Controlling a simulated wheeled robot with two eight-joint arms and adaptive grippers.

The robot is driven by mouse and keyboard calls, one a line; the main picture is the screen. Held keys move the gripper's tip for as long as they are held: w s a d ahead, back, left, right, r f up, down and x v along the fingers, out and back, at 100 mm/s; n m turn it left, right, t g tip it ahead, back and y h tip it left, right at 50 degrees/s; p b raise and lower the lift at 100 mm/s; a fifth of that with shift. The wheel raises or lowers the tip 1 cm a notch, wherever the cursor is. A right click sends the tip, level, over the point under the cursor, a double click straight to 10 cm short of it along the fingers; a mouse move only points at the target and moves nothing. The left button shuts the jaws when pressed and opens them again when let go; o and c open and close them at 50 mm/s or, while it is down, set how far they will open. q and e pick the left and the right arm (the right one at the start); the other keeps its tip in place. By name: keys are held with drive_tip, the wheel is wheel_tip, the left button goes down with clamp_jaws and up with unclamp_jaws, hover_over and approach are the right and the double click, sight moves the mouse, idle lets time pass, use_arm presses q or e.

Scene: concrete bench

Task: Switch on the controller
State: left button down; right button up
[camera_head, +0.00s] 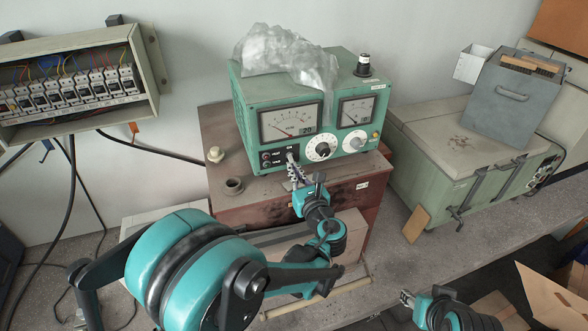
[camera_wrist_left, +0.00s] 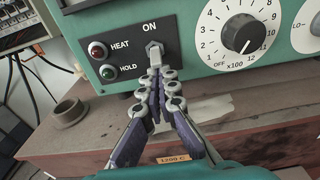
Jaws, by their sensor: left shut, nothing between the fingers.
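The controller (camera_head: 343,97) is a green box with two needle meters and two knobs, standing on a rusty-red cabinet. In the left wrist view its black panel shows a metal toggle switch (camera_wrist_left: 154,50) under the label ON. A red HEAT lamp (camera_wrist_left: 97,50) and a green HOLD lamp (camera_wrist_left: 107,72) are left of it. My left gripper (camera_head: 291,160) is at the panel's lower edge. In the left wrist view its fingertips (camera_wrist_left: 160,76) are shut and empty, just below the switch; I cannot tell whether they touch it. My right gripper (camera_head: 406,298) is low at the right, away from the controller.
An open breaker box (camera_head: 70,90) hangs at the left. A pale green chest (camera_head: 440,145) stands at the right.

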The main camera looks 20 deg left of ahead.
use_arm(q)
drive_tip(key=shift+r, duration=0.15)
drive_tip(key=g+h+p, duration=0.1)
drive_tip(key=p, duration=0.1)
drive_tip(key=r+g+p, duration=0.1)
drive_tip(key=r+g+h+p, duration=0.1)
drive_tip(key=p, duration=0.1)
drive_tip(key=shift+s+d+r+g+h+p, duration=0.1)
drive_tip(key=shift+s+g+h+p, duration=0.2)
drive_tip(key=shift+g+p, duration=0.1)
drive_tip(key=shift+f+b, duration=0.35)
drive_tip(key=shift+b, duration=0.05)
drive_tip(key=shift+w, duration=0.1)
drive_tip(key=shift+r, duration=0.1)
